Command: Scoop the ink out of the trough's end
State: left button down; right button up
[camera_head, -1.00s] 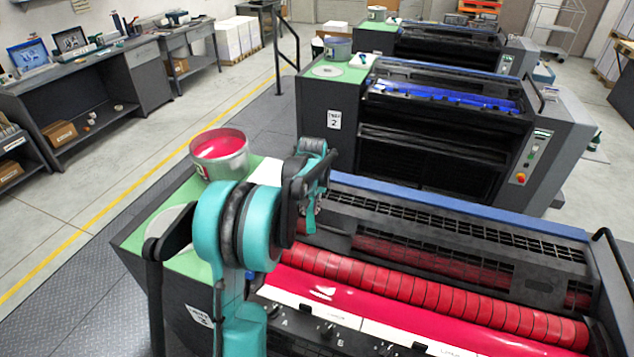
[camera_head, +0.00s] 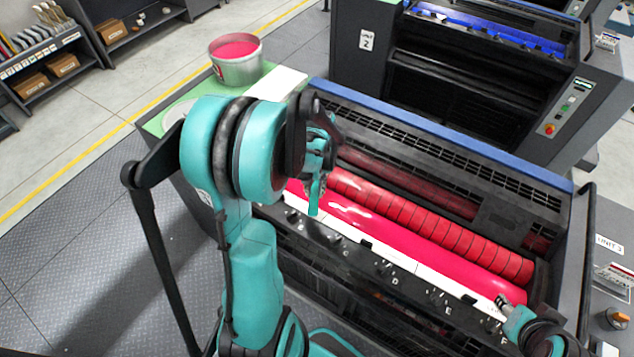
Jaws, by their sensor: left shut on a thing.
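Magenta ink (camera_head: 410,242) lies in the long trough of the near press, beside a segmented red roller (camera_head: 440,225). My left gripper (camera_head: 317,188) is over the trough's left end, largely hidden by my own arm. My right gripper (camera_head: 505,303) shows small at the lower right, near the trough's right end. Its fingers are too small to tell open from shut.
An open can of magenta ink (camera_head: 236,62) stands on the green top at the press's left end, with a white sheet (camera_head: 278,84) beside it. A row of lettered keys (camera_head: 385,270) runs along the trough's front. A second press (camera_head: 455,85) stands behind.

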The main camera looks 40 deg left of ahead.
aim_at(315, 197)
pick_arm(q)
notch_tip(315, 197, down, 5)
jog(key=b, duration=0.3)
jog(key=shift+r, duration=0.2)
jog(key=f+b, duration=0.1)
jog(key=w+a+f+b, duration=0.1)
jog(key=f+b, duration=0.1)
jog(key=w+f+b, duration=0.1)
jog(key=f+b, duration=0.1)
jog(key=shift+a, duration=0.25)
jog(key=shift+w+a+f, duration=0.1)
jog(key=shift+w+f, duration=0.05)
jog(key=shift+f, duration=0.15)
jog(key=shift+f+b, duration=0.55)
jog(key=shift+b, duration=0.2)
jog(key=shift+r, duration=0.15)
notch_tip(315, 197, up, 4)
jog(key=p, duration=0.3)
jog(key=shift+r, duration=0.2)
jog(key=shift+f, duration=0.1)
jog(key=shift+a, duration=0.1)
